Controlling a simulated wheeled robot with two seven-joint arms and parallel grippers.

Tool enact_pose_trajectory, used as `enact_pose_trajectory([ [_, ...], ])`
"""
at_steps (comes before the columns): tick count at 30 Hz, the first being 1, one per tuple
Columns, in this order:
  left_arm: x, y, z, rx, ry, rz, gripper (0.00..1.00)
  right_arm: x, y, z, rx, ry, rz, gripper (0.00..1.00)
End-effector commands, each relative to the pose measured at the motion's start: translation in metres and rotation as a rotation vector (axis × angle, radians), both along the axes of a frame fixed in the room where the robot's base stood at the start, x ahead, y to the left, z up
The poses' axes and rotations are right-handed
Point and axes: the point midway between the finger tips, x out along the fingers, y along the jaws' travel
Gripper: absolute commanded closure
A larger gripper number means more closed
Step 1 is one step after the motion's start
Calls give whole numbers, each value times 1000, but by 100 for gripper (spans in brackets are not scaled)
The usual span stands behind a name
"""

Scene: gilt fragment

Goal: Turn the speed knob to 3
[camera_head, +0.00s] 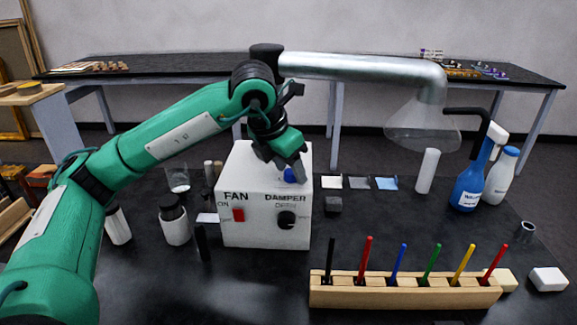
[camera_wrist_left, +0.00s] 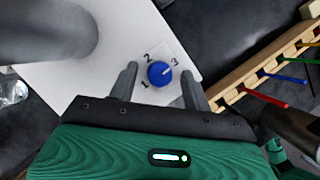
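The blue speed knob (camera_head: 290,175) sits on top of the white control box (camera_head: 240,180). In the left wrist view the knob (camera_wrist_left: 159,73) has the numbers 1, 2 and 3 printed around it. Its pale pointer mark points toward the 3. My left gripper (camera_head: 284,170) is above the box top with its fingers pointing down at the knob. In the left wrist view its two fingers (camera_wrist_left: 158,88) are apart, one on each side of the knob, with gaps between. My right gripper is in neither view.
The box front has a red FAN switch (camera_head: 238,215) and a black DAMPER knob (camera_head: 286,219). A metal duct (camera_head: 360,67) with a clear hood (camera_head: 420,125) hangs behind. A wooden rack (camera_head: 390,293) of coloured sticks stands in front on the right. Bottles stand at both sides.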

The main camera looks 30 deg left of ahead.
Motion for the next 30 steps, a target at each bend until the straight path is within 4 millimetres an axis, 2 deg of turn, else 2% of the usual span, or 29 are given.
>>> enact_pose_trajectory([
  [5,0,0,1,0,0,0,51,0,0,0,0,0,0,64],
  [8,-3,1,8,0,-2,1,51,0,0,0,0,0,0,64],
  [11,-8,3,23,-1,-4,0,51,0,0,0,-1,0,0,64],
  [21,-36,13,94,-1,-4,0,51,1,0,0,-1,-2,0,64],
  [25,-43,16,113,0,-2,0,51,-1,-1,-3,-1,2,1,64],
  [30,-49,18,126,0,0,0,51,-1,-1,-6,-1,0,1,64],
])
